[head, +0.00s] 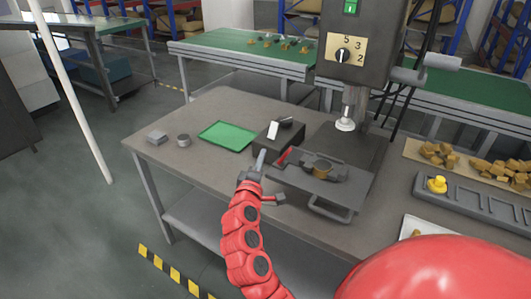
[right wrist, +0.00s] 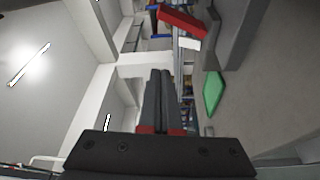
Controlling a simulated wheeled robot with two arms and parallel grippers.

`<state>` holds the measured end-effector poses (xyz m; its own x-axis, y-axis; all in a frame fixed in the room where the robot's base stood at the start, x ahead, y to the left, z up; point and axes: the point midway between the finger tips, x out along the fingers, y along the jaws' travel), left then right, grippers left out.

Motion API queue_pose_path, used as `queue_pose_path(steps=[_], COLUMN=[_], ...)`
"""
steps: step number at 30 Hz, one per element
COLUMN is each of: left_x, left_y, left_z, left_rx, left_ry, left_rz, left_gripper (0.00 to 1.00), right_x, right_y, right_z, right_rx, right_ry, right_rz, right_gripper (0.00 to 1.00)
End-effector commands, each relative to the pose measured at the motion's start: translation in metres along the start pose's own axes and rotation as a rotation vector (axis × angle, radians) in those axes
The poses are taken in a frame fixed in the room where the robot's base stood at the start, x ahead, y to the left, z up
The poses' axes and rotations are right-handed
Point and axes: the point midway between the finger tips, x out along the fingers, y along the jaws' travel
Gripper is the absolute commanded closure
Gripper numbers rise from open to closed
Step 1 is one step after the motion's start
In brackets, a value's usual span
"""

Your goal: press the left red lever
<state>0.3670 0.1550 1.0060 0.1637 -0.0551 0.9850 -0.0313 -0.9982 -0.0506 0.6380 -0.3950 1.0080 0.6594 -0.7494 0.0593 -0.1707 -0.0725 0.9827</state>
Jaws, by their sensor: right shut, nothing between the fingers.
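A red lever (head: 284,156) slants up at the left edge of the dark drill-press table (head: 337,183). It also shows as a red bar (right wrist: 183,20) at the top of the right wrist view. My right gripper (head: 262,154) is shut and empty, its fingers together just left of the red lever in the head view, with a small gap between them. The closed fingers show in the right wrist view (right wrist: 161,73), apart from the lever. My left gripper is not in view. No second red lever can be made out clearly.
A dark block with a white face (head: 272,130) stands behind the lever. A green tray (head: 226,135) and small grey parts (head: 184,140) lie on the workbench (head: 203,174). The drill press (head: 347,60) rises at the back. A grey rack with a yellow piece (head: 437,184) is right.

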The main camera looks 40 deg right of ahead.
Motion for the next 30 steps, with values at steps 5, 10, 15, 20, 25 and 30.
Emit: queue_pose_path(steps=[5, 10, 15, 20, 25, 30], left_x=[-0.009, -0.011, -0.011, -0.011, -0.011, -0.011], left_y=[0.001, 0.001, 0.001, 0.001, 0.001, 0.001], left_z=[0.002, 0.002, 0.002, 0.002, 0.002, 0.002], left_rx=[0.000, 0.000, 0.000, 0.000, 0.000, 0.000], left_ry=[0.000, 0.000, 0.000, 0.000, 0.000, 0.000], left_rz=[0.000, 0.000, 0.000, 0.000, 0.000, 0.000], left_gripper=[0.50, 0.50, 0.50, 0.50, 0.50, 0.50], right_x=[-0.030, -0.043, -0.045, -0.045, -0.045, -0.045], right_y=[-0.005, -0.005, -0.004, -0.004, -0.004, -0.009], right_z=[-0.001, -0.001, -0.001, -0.001, -0.001, -0.007], right_rx=[0.000, 0.000, 0.001, 0.001, 0.001, 0.002], right_ry=[0.003, 0.002, 0.001, 0.000, 0.000, 0.028], right_rz=[0.001, 0.001, 0.001, 0.000, 0.000, -0.002], right_gripper=[1.00, 1.00, 1.00, 1.00, 1.00, 1.00])
